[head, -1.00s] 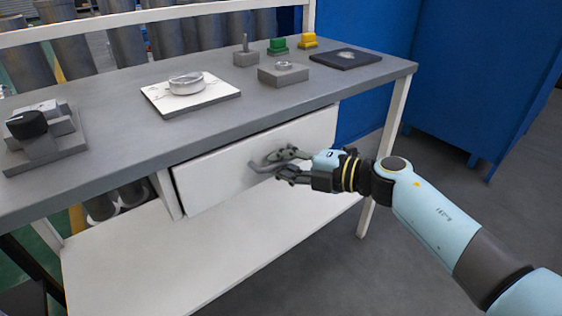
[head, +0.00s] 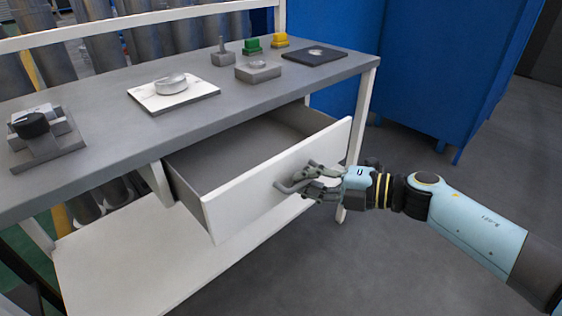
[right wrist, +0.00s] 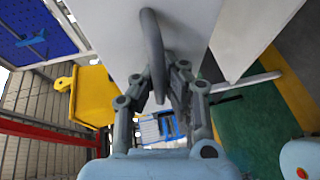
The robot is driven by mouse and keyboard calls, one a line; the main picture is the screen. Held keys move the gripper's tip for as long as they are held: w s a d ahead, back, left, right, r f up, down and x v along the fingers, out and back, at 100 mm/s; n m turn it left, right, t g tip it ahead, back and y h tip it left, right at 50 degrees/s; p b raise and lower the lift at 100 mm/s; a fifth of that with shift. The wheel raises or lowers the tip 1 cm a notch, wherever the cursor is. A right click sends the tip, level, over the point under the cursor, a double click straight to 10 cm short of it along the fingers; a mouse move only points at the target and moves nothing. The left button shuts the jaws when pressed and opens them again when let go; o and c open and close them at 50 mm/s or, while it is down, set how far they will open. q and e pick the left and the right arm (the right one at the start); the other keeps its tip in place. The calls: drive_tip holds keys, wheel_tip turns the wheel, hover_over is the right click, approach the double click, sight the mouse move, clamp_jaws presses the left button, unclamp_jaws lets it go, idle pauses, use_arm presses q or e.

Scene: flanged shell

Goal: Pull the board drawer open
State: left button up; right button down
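The board drawer (head: 240,204) under the bench is pulled out, with its grey inside (head: 240,150) showing from above. It looks empty where I can see. A grey bar handle (head: 284,188) is on its white front, and it also shows in the right wrist view (right wrist: 152,45). My right gripper (head: 312,182) is at the handle. In the right wrist view the fingers of my right gripper (right wrist: 161,78) close in on both sides of the handle. My left gripper is not in view.
The grey bench top (head: 110,130) carries a white board with a round metal part (head: 172,88), a fixture with a black knob (head: 35,130), grey blocks and a dark pad (head: 315,54). A white lower shelf (head: 120,260) lies below. Blue cabinets (head: 440,70) stand behind right. Floor at right is clear.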

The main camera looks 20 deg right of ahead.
drive_tip(key=s+d+p, duration=0.1)
drive_tip(key=s+d, duration=0.1)
drive_tip(key=s, duration=0.5)
drive_tip(key=shift+s+d+r, duration=0.15)
drive_tip(key=shift+d, duration=0.2)
drive_tip(key=c, duration=1.4)
unclamp_jaws()
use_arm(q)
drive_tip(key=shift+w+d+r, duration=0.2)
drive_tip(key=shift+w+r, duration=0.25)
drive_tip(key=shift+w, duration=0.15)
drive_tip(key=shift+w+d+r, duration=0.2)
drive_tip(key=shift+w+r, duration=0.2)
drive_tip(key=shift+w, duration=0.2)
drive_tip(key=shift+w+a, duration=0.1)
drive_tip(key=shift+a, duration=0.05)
use_arm(e)
drive_tip(key=shift+s+d, duration=0.1)
drive_tip(key=v, duration=1.1)
drive_tip(key=shift+s+d+r, duration=0.1)
drive_tip(key=shift+s+d, duration=0.15)
drive_tip(key=shift+s, duration=0.05)
